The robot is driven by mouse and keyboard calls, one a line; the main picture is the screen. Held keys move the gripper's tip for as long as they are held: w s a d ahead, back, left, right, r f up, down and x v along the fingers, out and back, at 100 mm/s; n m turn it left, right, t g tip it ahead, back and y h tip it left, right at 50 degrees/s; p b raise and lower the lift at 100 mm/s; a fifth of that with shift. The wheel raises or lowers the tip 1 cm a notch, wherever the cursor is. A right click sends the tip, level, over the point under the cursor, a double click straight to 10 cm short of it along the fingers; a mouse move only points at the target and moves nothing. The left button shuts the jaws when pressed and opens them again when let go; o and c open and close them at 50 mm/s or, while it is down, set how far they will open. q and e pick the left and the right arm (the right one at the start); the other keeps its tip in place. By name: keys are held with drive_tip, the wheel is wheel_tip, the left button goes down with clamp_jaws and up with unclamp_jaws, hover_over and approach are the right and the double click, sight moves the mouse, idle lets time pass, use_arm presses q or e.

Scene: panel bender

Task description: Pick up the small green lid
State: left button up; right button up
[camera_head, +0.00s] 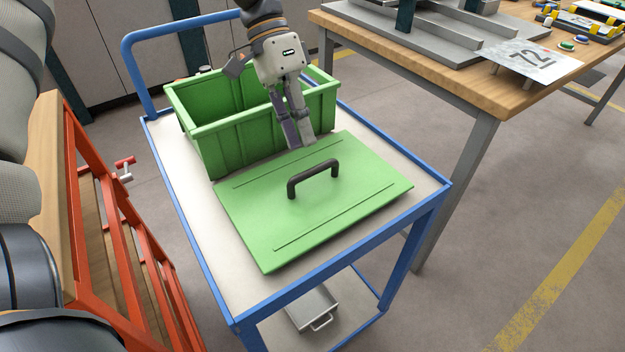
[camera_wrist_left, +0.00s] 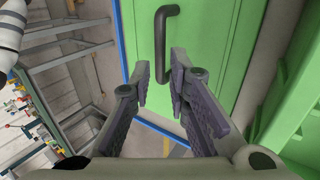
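The small green lid (camera_head: 340,217) is a flat panel with a black bar handle (camera_head: 313,178) standing up from its middle. It lies on the top of a blue-framed cart, in front of a green bin. My left gripper (camera_head: 299,143) points down above the lid's back edge, beside the bin, behind the handle. In the left wrist view my left gripper (camera_wrist_left: 160,70) has its two fingers apart with nothing between them. The lid (camera_wrist_left: 206,40) and its handle (camera_wrist_left: 161,45) lie beyond the fingertips there. My right gripper is not in view.
The open green bin (camera_head: 250,135) stands on the cart (camera_head: 207,230) just behind the lid. A wooden-topped workbench (camera_head: 440,75) stands to the right, a red-orange rack (camera_head: 115,240) to the left. A small metal tray (camera_head: 312,308) sits on the cart's lower shelf.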

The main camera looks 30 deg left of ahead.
sight(318, 167)
use_arm(q)
drive_tip(key=x, duration=0.7)
drive_tip(key=shift+w+d+f, duration=0.1)
drive_tip(key=shift+w+d, duration=0.05)
drive_tip(key=shift+w, duration=0.15)
clamp_jaws()
